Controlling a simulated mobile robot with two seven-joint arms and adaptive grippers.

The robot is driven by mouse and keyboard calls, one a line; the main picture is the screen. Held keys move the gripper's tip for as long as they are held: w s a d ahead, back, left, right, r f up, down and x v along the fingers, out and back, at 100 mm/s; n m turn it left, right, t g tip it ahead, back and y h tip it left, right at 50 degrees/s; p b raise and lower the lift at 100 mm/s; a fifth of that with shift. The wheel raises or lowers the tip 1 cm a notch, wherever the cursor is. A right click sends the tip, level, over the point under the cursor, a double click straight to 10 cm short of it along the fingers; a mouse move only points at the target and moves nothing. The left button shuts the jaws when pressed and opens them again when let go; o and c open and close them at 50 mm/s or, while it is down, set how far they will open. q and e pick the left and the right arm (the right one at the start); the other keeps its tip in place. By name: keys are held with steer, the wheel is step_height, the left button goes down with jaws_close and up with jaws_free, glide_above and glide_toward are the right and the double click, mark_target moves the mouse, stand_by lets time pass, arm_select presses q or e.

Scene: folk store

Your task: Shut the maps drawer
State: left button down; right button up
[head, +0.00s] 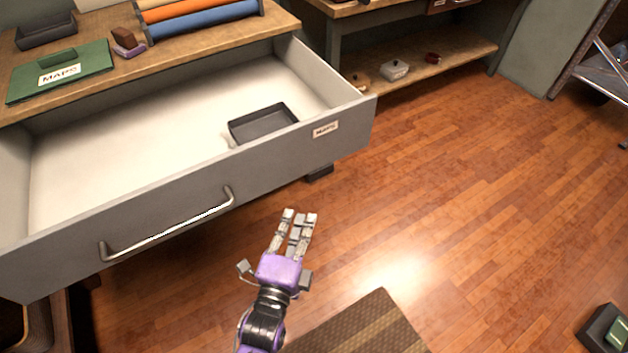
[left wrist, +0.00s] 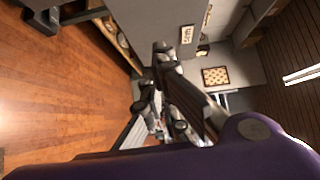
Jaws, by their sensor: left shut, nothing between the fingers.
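The maps drawer (head: 265,165) is pulled far out in the head view. Its grey front carries a MAPS label (head: 325,130) near the right end and a metal bar handle (head: 168,232). A dark shallow tray (head: 262,122) lies inside on the pale drawer floor. My left gripper (head: 297,217), with a purple wrist, is shut and empty, to the right of the handle and apart from the drawer front. In the left wrist view its fingers (left wrist: 165,95) show, and a grey front with a label (left wrist: 188,34) is beyond them. My right gripper is not in view.
A green MAPS folder (head: 60,72) and coloured rolls (head: 205,15) lie on the cabinet top. A workbench with a low shelf (head: 430,65) stands at the back. A mat (head: 355,325) lies on the floor. A dark box (head: 605,330) is at lower right. The wooden floor between is clear.

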arm_select(q)
steer(key=a+x, duration=0.3)
steer(key=x, duration=1)
steer(key=shift+w+a+p, duration=0.2)
steer(key=shift+w+p, duration=0.25)
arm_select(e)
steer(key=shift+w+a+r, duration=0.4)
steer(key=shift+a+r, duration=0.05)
